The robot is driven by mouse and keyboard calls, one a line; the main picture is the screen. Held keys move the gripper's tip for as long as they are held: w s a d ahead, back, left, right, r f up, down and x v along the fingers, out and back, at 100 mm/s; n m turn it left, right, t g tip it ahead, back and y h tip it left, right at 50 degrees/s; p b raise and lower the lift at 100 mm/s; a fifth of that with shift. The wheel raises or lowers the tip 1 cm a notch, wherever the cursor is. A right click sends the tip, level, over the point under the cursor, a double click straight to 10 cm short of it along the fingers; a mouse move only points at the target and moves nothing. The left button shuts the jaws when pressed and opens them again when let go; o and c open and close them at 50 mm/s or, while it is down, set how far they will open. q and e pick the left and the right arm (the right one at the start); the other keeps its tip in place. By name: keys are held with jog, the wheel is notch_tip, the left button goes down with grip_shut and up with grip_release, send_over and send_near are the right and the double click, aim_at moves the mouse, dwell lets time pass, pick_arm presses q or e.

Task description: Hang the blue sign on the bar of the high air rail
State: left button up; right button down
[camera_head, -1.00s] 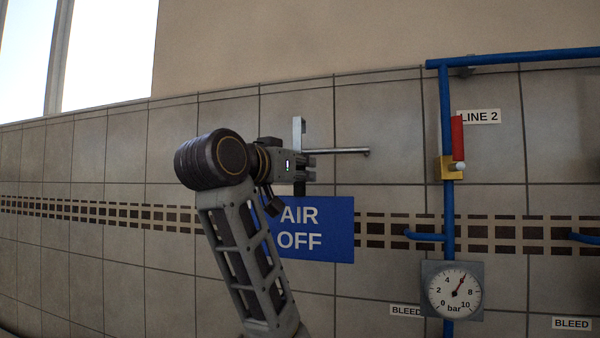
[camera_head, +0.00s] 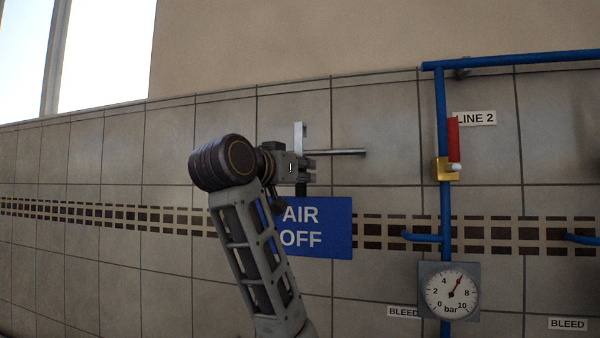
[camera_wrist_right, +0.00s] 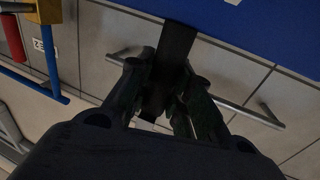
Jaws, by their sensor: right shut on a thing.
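The blue sign (camera_head: 328,242) reads AIR OFF and hangs upright below my right gripper (camera_head: 302,170), its left edge hidden by my arm. The right gripper is shut on the sign's black strap (camera_wrist_right: 176,50), which shows between the fingers in the right wrist view, with the sign (camera_wrist_right: 260,22) at the top. The metal bar (camera_head: 340,152) sticks out to the right just behind or beside the gripper. In the wrist view the bar (camera_wrist_right: 240,108) runs behind the fingers and strap. I cannot tell whether strap and bar touch. My left gripper is out of view.
A blue pipe (camera_head: 443,110) with a red-handled valve (camera_head: 452,140) and a pressure gauge (camera_head: 449,291) stands to the right. A LINE 2 label (camera_head: 475,118) is beside it. The tiled wall between bar and pipe is clear.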

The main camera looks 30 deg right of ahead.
jog(key=w+d+f+b, duration=0.1)
jog(key=w+d+f, duration=0.1)
jog(key=w+d, duration=0.6)
jog(key=shift+w+d+f+b, duration=0.15)
jog(key=shift+d+f+b, duration=0.2)
jog(key=shift+d, duration=0.55)
dwell(1.6)
jog(key=shift+f, duration=0.1)
jog(key=c, duration=1.2)
grip_release()
jog(key=shift+a, duration=0.1)
jog(key=v, duration=1.2)
